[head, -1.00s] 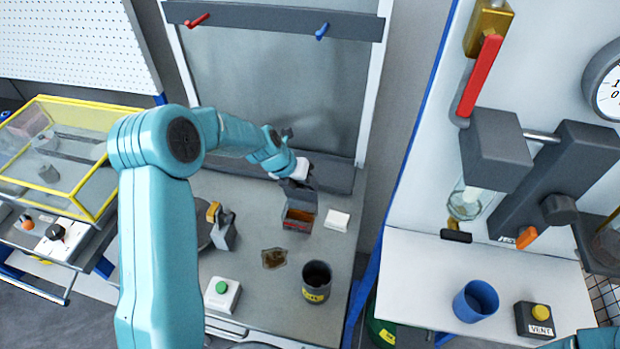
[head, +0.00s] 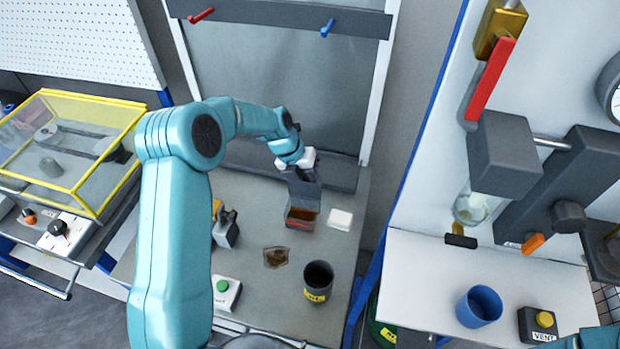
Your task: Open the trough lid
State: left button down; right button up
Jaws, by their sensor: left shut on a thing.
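The trough (head: 300,222) is a small dark box with a reddish front, standing on the grey bench in the head view. Its grey lid (head: 305,192) stands raised at the back of the box, and a brownish inside shows below it. My left gripper (head: 293,172) reaches over from behind the trough and is shut on the lid near its upper edge. The fingertips are small and partly hidden by the wrist and the lid. My right gripper is out of view; only a bit of my right arm shows at the lower right corner.
A white block (head: 340,219) lies right of the trough. A brown patch (head: 275,257), a dark cup with a yellow label (head: 318,281) and a green button box (head: 226,293) are in front. A grey clamp-like thing (head: 226,228) stands at left.

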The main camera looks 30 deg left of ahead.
pick_arm(q)
jog(key=c, duration=1)
grip_release()
jog(key=shift+o, duration=0.3)
jog(key=shift+s+r, duration=0.1)
jog(key=shift+a+r, duration=0.2)
jog(key=shift+r, duration=0.1)
jog(key=b+v, duration=0.2)
jog(key=v, duration=1.3)
jog(key=shift+r, duration=0.25)
jog(key=shift+s, duration=0.1)
